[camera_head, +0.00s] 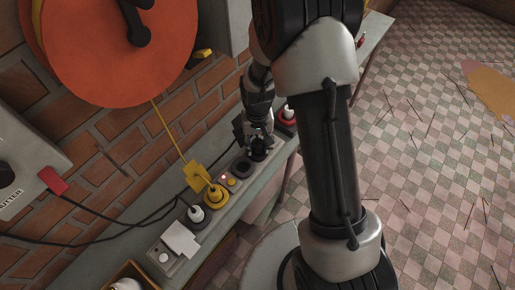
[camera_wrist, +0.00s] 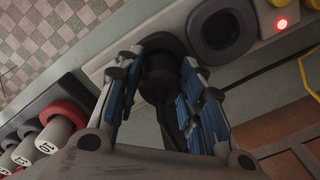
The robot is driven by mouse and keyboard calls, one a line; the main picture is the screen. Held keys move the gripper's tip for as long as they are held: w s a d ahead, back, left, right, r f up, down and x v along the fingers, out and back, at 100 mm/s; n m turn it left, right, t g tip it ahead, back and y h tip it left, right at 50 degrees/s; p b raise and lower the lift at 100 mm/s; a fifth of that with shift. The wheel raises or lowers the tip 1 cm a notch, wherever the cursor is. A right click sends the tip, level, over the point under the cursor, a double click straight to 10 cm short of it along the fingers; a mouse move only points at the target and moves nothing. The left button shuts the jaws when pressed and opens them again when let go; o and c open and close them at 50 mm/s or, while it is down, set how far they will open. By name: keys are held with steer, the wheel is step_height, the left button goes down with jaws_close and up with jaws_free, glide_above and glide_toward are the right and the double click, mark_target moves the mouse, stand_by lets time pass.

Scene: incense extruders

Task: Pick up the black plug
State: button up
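The black plug (camera_wrist: 158,72) sits in a dark round socket (camera_wrist: 168,42) of the grey power strip in the wrist view, with its black cable running back between my fingers. In the head view the plug (camera_head: 258,154) is mostly hidden below my gripper (camera_head: 256,139). My gripper (camera_wrist: 156,78) has its blue-padded fingers on either side of the plug. A gap shows between the left finger and the plug. The right finger is very close to the plug; I cannot tell whether it touches.
Beside the plug is an empty dark socket (camera_wrist: 222,30), then a red light (camera_wrist: 282,24). A yellow plug (camera_head: 214,192) and a white plug (camera_head: 196,213) stand farther along the strip. A brick wall (camera_head: 120,150) runs behind.

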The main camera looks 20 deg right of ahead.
steer(key=shift+f, duration=0.1)
steer(key=shift+c, duration=0.2)
steer(key=c, duration=0.7)
step_height(320, 180, up, 19)
steer(key=p, duration=0.6)
steer(key=b, duration=0.3)
glide_toward(258, 142)
steer(key=s+a+f, duration=0.4)
steer(key=a, duration=0.3)
steer(key=shift+s+d+f+b, duration=0.1)
steer(key=shift+d+f+b, duration=0.05)
steer(key=shift+f+b, duration=1.05)
steer(key=shift+s+d+f+b, duration=0.1)
steer(key=shift+d+f+b, duration=0.05)
steer(key=shift+f+b, duration=1)
